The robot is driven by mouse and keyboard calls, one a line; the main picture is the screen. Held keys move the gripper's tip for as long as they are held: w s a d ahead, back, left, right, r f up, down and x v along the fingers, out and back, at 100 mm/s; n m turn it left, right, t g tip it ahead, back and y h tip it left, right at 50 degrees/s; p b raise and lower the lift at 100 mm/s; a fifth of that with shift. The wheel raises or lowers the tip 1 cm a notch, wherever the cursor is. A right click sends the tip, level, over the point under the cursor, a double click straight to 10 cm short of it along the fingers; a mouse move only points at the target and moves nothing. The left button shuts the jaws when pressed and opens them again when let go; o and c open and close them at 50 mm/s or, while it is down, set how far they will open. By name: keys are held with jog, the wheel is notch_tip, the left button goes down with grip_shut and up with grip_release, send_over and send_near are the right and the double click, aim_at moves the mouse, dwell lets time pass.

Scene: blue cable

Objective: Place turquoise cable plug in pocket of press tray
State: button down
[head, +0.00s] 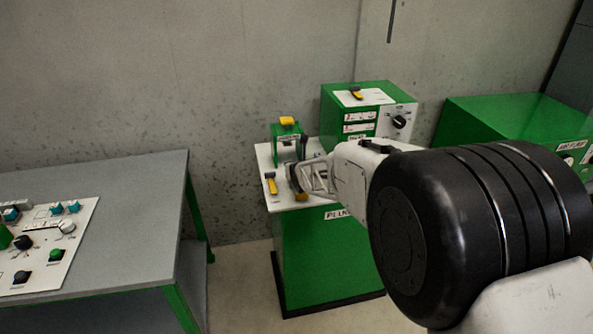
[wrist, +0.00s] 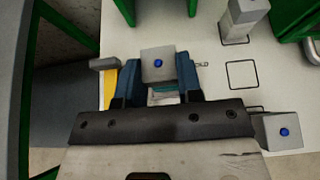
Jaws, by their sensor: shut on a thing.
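My gripper (wrist: 160,82) is over the white worktop (wrist: 215,65), its two blue fingers closed on either side of a grey block with a blue dot (wrist: 157,66). A small pale greenish piece shows below the block between the fingers. I cannot make out a tray pocket.
A yellow handle (head: 270,183) is left of my gripper. A second grey block with a blue dot (wrist: 283,131) is at the right. A grey post (wrist: 240,20) and an empty outlined square (wrist: 242,75) lie ahead right. A green box (head: 350,105) stands behind; teal pieces (head: 65,208) sit on the left console.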

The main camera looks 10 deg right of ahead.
jog(key=shift+f, duration=0.55)
jog(key=shift+f, duration=0.15)
jog(key=c, duration=0.8)
grip_release()
jog(key=shift+s+r, duration=0.1)
jog(key=shift+r, duration=0.1)
jog(key=shift+s+r, duration=0.25)
jog(key=shift+s, duration=0.05)
jog(key=shift+v, duration=5.5)
jog(key=shift+f, duration=0.1)
